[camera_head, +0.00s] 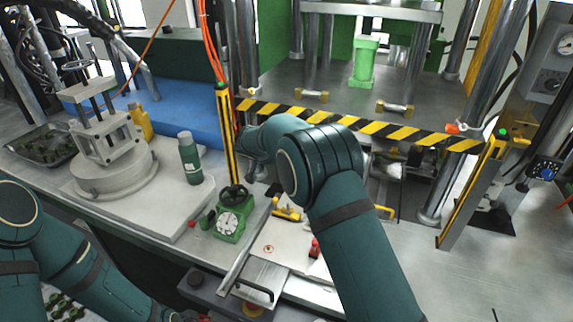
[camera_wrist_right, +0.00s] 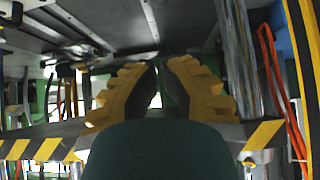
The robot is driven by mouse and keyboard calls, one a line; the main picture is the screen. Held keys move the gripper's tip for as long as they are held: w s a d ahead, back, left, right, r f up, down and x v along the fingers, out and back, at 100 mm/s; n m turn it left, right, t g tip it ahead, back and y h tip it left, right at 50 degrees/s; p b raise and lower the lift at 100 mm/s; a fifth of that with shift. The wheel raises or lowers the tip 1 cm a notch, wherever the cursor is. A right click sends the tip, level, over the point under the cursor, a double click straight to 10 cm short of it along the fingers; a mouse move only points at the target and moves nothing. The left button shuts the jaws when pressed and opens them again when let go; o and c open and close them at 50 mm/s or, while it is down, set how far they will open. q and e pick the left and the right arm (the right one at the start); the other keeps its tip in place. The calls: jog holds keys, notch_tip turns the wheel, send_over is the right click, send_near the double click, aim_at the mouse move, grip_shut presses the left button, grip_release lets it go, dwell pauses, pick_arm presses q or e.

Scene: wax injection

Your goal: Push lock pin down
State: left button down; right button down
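I cannot tell for certain which part is the lock pin. A small red-orange piece with a white end (camera_head: 455,128) sits at the right end of the striped bar (camera_head: 370,125). My right arm reaches up from the lower right, and its wrist bends left in front of the press.
Steel columns and a yellow-black post (camera_head: 227,135) flank the arm.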

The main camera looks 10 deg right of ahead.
jog(key=shift+w+r, duration=0.15)
jog(key=shift+r, duration=0.05)
dwell(0.3)
jog(key=p+x, duration=0.2)
jog(key=x, duration=0.8)
jog(key=shift+w+d+f, duration=0.1)
jog(key=shift+w+d, duration=0.05)
notch_tip(320, 180, down, 2)
jog(key=shift+f, duration=0.8)
